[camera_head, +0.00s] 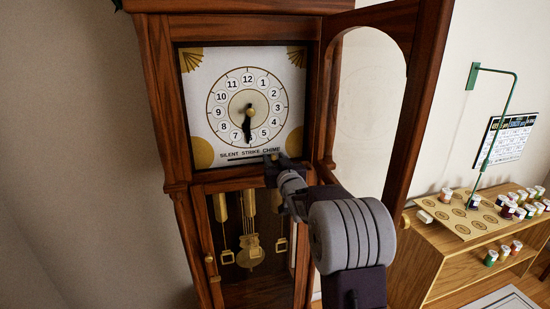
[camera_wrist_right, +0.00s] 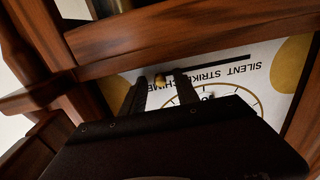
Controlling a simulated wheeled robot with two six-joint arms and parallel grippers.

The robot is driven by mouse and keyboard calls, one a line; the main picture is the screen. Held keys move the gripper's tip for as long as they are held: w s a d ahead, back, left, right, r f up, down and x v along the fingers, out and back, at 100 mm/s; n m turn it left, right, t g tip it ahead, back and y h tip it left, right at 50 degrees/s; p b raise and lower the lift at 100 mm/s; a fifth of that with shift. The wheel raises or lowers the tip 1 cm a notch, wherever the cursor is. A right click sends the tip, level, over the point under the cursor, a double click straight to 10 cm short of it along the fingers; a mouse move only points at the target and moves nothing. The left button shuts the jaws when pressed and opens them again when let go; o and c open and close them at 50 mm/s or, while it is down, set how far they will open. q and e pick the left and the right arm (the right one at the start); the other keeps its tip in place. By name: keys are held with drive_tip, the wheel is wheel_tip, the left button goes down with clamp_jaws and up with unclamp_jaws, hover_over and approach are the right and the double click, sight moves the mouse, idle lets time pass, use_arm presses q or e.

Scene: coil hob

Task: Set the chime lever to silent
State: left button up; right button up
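A tall wooden clock (camera_head: 155,95) has a white dial with a slot marked SILENT, STRIKE and CHIME (camera_head: 250,153) below the numbers. The lever is a small brass knob (camera_wrist_right: 160,80) at the CHIME end of the dark slot (camera_wrist_right: 225,64), as the upside-down right wrist view shows. My right gripper (camera_wrist_right: 161,88) is open, with one finger on each side of the knob and gaps visible between. In the head view my right gripper (camera_head: 276,158) covers the knob and the slot's right end. My left gripper is not in view.
The clock's arched upper door (camera_head: 419,90) stands open at the right, beside my right arm. The lower case (camera_head: 190,250) shows brass weights and a pendulum (camera_head: 250,245). A wooden shelf unit (camera_head: 425,270) with several small jars stands farther right.

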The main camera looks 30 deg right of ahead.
drive_tip(key=shift+s+a, duration=0.1)
clamp_jaws()
idle(1.2)
